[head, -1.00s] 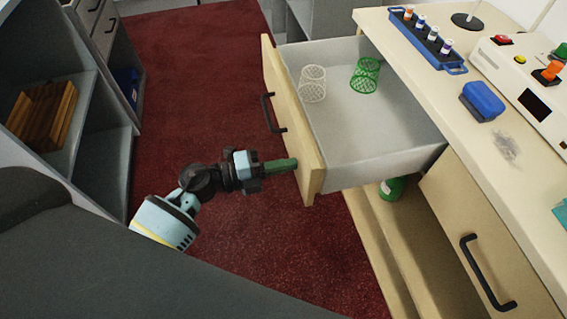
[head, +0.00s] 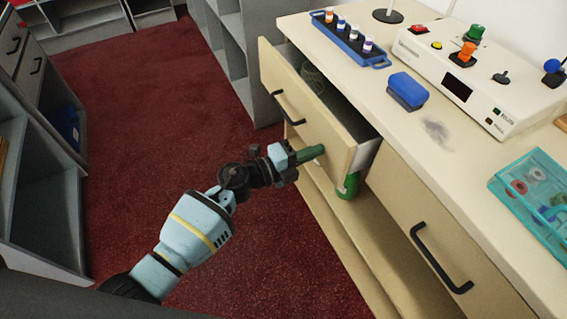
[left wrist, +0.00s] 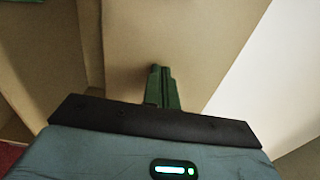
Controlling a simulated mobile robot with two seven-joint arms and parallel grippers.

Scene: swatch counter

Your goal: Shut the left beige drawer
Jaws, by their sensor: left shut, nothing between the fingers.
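The left beige drawer (head: 307,110) with a black handle (head: 287,106) stands partly open in the head view. A mesh cup (head: 312,78) shows inside it, mostly hidden by the drawer front. My left gripper (head: 318,151) has its green fingers shut and empty. Its tips are at the lower right part of the drawer front and seem to touch it. In the left wrist view the shut fingers (left wrist: 162,85) point at the beige front panel (left wrist: 185,40). My right gripper is not in view.
A second beige drawer (head: 425,215) with a black handle is shut at the right. A green bottle (head: 348,186) stands on the open shelf below. The counter bears a blue rack (head: 350,42), a blue box (head: 406,91), a control box (head: 470,80) and a teal tray (head: 545,205). Red carpet (head: 160,120) is clear at left.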

